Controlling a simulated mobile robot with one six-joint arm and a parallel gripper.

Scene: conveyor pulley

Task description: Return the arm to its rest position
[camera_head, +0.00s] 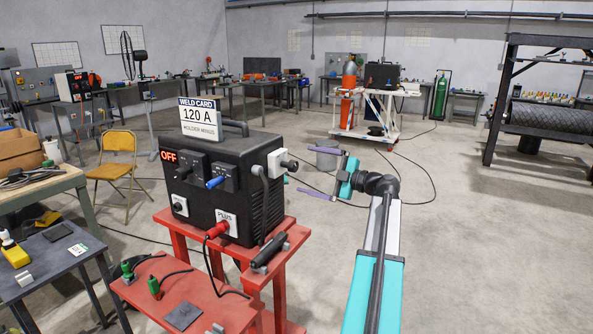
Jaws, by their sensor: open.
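My gripper (318,170) is at the end of my teal and grey arm, right of the middle of the view. Its two purple fingers are spread wide with nothing between them. It points left, toward the right side of a black welding machine (262,213), and appears apart from it. The arm reaches forward from the bottom edge of the view.
The welding machine stands on a red cart (285,290), its display reading OFF. A white weld card (201,117) reading 120 A stands on top. A dark table (50,262) is at left, with a yellow chair (117,143) behind. Open floor (480,240) lies right.

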